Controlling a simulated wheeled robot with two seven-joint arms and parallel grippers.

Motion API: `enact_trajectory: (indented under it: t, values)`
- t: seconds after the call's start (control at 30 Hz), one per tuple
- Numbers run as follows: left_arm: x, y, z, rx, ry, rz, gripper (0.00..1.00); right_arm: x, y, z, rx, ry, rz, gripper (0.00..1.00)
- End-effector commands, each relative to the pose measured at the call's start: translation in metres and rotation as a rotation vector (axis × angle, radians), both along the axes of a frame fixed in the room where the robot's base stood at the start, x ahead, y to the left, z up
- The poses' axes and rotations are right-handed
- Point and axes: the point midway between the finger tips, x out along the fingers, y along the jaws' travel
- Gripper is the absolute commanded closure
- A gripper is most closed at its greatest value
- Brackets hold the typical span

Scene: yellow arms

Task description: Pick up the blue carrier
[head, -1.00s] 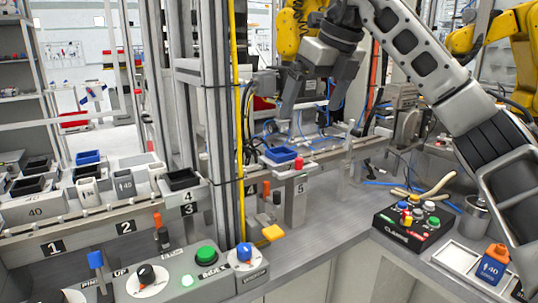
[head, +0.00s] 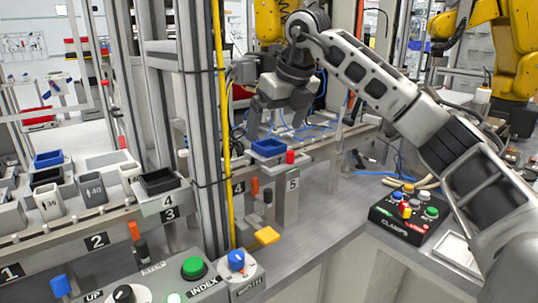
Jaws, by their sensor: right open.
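A second blue tray (head: 48,159) sits among black and white bins at the left. My left gripper is not in view.
A grey column with a yellow pole (head: 222,120) stands just left of the carrier. The control panel (head: 190,285) is in front, and a black button box (head: 408,214) is at right. The grey counter between is mostly clear.

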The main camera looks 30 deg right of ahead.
Motion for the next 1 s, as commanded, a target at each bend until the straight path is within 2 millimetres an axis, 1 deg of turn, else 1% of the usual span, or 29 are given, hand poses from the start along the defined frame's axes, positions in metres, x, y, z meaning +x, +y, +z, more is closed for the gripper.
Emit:
enact_trajectory:
  t: [0.23, 0.33, 0.43, 0.63, 0.67, 0.7, 0.77, 0.8, 0.83, 1.0]
  values:
    - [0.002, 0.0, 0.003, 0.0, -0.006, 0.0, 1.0, 0.014, 0.001, -0.032, -0.001, 0.006, 0.0, 0.0]
    - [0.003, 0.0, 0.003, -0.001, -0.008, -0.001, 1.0, 0.019, 0.002, -0.042, 0.0, 0.003, 0.0, 0.0]
    - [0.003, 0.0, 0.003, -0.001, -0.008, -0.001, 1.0, 0.021, 0.002, -0.046, 0.001, 0.001, 0.0, 0.0]
    - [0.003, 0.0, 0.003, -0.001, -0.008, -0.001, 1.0, 0.021, 0.002, -0.047, 0.0, 0.001, 0.0, 0.0]
    - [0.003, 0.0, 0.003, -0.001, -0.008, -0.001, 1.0, 0.021, 0.002, -0.046, 0.0, 0.001, 0.0, 0.08]
    - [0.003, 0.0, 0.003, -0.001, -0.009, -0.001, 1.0, 0.021, 0.002, -0.046, 0.0, 0.001, 0.0, 0.19]
    - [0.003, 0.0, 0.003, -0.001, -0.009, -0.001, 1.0, 0.021, 0.002, -0.046, 0.0, 0.001, 0.0, 0.36]
    - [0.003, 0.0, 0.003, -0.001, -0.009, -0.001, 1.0, 0.021, 0.002, -0.046, 0.0, 0.001, 0.0, 0.47]
    - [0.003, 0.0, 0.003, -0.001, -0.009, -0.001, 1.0, 0.021, 0.002, -0.046, 0.0, 0.001, 0.0, 0.52]
    - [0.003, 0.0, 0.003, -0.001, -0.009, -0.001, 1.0, 0.021, 0.002, -0.045, 0.001, -0.002, 0.0, 0.52]
